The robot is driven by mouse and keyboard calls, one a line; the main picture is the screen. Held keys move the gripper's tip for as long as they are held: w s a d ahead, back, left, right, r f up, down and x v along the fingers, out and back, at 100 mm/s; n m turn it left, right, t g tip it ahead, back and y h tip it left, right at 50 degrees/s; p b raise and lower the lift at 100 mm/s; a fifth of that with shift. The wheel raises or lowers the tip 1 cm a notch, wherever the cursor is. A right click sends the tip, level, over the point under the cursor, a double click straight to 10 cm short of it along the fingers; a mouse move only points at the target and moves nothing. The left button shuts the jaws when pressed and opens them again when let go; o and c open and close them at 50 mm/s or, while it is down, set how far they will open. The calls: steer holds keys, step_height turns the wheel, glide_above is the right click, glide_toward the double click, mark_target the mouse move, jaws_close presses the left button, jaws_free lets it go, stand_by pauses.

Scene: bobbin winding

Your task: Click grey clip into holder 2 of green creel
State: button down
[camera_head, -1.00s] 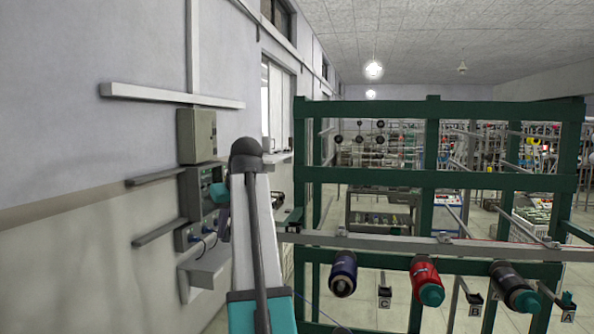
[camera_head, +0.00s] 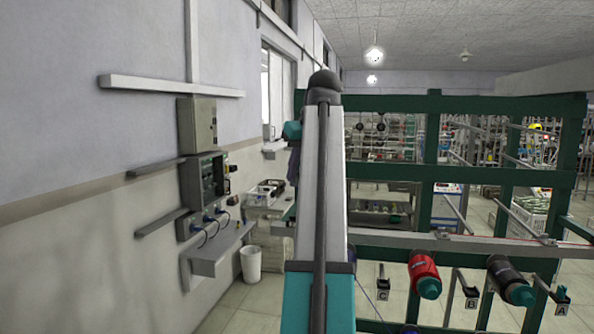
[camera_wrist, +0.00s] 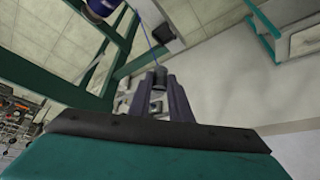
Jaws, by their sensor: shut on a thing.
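The green creel (camera_head: 437,174) stands on the right in the head view, with a grey rail across its front. Bracketed holders on it bear the letter tags C (camera_head: 383,291), B (camera_head: 471,298) and A (camera_head: 562,310); I see no number 2. In the wrist view, my gripper (camera_wrist: 160,88) is shut on a small dark grey piece (camera_wrist: 158,76), which looks like the grey clip. The fingers hide part of it. The green frame of the creel passes to the left of the gripper there. In the head view my arm hides the gripper.
A red bobbin (camera_head: 424,274) and a black bobbin (camera_head: 511,281) hang on the creel. In the wrist view, a blue bobbin (camera_wrist: 103,6) shows at the top left. A white bin (camera_head: 250,264) and a cluttered bench stand by the left wall, with control boxes (camera_head: 204,181) above.

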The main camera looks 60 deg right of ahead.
steer(key=shift+f, duration=0.2)
steer(key=shift+f+b, duration=1.9)
steer(key=shift+f, duration=1.6)
steer(key=shift+r, duration=0.2)
steer(key=shift+p, duration=0.35)
steer(key=shift+f+b, duration=0.35)
steer(key=shift+f, duration=1.65)
steer(key=c, duration=1.5)
jaws_free()
steer(key=shift+c, duration=0.2)
steer(key=shift+s+r, duration=0.1)
steer(key=shift+r, duration=0.05)
